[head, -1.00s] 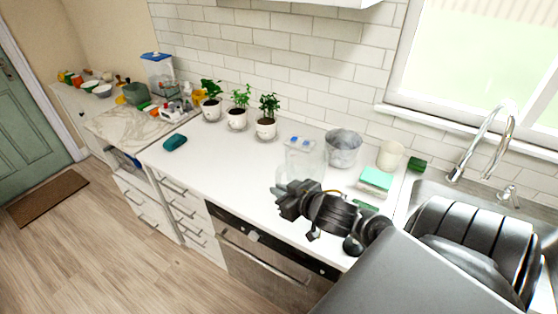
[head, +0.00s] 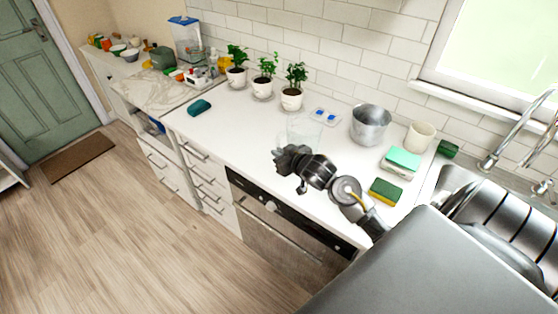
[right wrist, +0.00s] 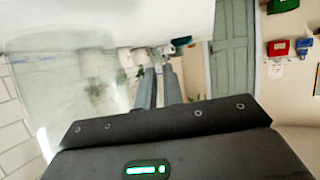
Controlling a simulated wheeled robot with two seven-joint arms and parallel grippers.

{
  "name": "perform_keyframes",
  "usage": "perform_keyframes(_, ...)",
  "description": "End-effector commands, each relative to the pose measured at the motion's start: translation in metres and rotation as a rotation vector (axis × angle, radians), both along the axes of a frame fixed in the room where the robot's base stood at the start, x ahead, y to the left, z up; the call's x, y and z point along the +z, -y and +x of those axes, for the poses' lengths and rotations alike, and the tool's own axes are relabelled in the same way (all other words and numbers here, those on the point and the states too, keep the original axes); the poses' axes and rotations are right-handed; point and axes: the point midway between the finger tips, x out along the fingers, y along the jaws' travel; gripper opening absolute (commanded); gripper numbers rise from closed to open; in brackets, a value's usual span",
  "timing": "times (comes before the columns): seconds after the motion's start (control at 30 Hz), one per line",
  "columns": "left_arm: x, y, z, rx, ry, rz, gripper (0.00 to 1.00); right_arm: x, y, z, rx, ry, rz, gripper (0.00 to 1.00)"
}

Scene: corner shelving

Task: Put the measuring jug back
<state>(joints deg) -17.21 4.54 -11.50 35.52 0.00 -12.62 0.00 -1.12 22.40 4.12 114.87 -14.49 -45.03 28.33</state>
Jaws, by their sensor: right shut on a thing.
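The measuring jug (head: 304,132) is clear and faint, in front of the white tiled wall side of the counter in the head view. It also shows large and see-through at the left of the right wrist view (right wrist: 70,85). My right gripper (head: 282,158) is at the jug's near side, and its fingers (right wrist: 161,84) are close together, shut on the jug. The grip point itself is hard to make out. I cannot tell whether the jug's base touches the counter. My left gripper is not in view.
On the counter (head: 235,125), a metal pot (head: 370,125), a cream cup (head: 420,136), a teal-topped stack (head: 403,160) and a green-yellow sponge (head: 385,192) stand to the right. A blue-and-white pack (head: 324,116) lies behind the jug. Potted plants (head: 292,98) line the back. The counter's left middle is clear.

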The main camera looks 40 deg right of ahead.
Motion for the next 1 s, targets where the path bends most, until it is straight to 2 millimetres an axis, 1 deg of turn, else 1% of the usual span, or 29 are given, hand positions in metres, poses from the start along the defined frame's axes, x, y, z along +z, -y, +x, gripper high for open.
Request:
perform_keyframes(0.1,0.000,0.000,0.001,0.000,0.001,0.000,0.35,0.000,0.000,0.001,0.000,0.002,0.000,0.00)
perform_keyframes(0.17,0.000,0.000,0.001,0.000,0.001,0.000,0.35,-0.004,0.001,0.004,0.000,0.001,0.001,0.00)
perform_keyframes(0.2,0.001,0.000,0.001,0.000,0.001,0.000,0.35,-0.008,0.001,0.007,-0.002,0.000,0.001,0.00)
perform_keyframes(0.3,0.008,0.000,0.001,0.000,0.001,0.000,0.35,-0.022,0.001,0.005,-0.002,-0.002,0.002,0.00)
perform_keyframes(0.43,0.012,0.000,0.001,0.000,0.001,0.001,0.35,-0.034,0.001,0.006,-0.001,0.000,0.001,0.00)
perform_keyframes(0.83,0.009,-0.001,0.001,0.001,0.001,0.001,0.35,-0.041,0.001,0.005,-0.001,0.001,0.000,0.00)
perform_keyframes(0.87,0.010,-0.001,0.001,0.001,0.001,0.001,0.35,-0.040,0.001,0.005,-0.001,0.001,0.000,0.13)
perform_keyframes(1.0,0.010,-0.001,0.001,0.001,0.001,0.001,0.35,-0.040,0.001,0.005,-0.001,0.001,0.000,0.31)
